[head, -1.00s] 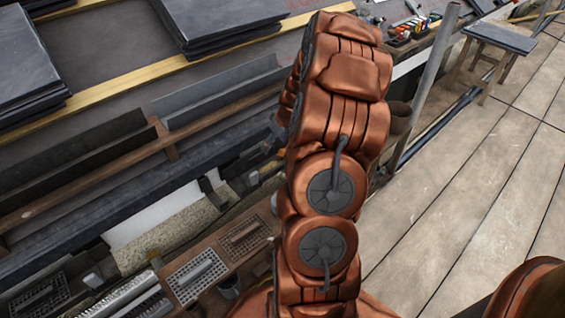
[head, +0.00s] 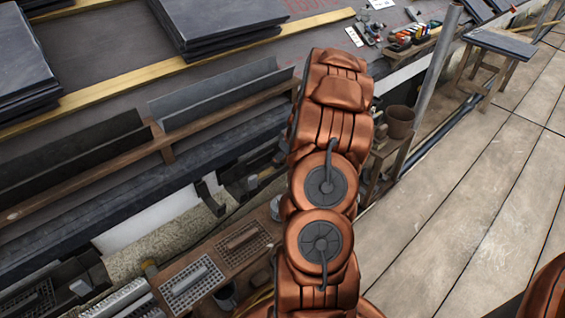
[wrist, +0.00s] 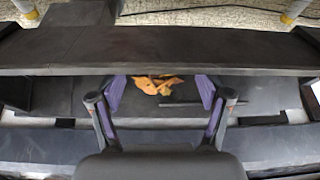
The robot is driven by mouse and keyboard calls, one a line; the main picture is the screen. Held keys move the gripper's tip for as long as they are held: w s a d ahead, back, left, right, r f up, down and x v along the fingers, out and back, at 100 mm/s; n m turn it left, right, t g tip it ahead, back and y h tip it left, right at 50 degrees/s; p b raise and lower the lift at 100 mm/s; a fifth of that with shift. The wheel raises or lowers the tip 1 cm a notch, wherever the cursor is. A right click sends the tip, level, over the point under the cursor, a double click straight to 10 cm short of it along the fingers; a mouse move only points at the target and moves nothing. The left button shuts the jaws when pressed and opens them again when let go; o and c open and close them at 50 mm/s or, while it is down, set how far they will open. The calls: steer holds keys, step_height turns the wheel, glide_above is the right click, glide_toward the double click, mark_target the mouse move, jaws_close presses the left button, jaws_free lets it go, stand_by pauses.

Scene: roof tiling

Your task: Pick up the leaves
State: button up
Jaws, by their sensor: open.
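Orange-brown leaves (wrist: 158,85) lie together in a dark trough (wrist: 258,95) in the wrist view. A thin dark stick-like piece (wrist: 192,103) lies just right of and below them. My gripper (wrist: 160,92) is open, with a purple-padded finger on each side of the leaves in the picture. The jaws are empty, and I cannot tell how far above the leaves they are. In the head view my arm hides the gripper, and I cannot make out the leaves.
A dark ledge (wrist: 160,50) crosses the wrist view just beyond the leaves. In the head view, stacked slates (head: 215,30) lie on the roof at upper left. A bucket (head: 399,122) stands right of my arm. The plank floor (head: 455,215) at right is mostly clear.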

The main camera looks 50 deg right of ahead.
steer(key=shift+w+f, duration=0.1)
steer(key=c, duration=0.9)
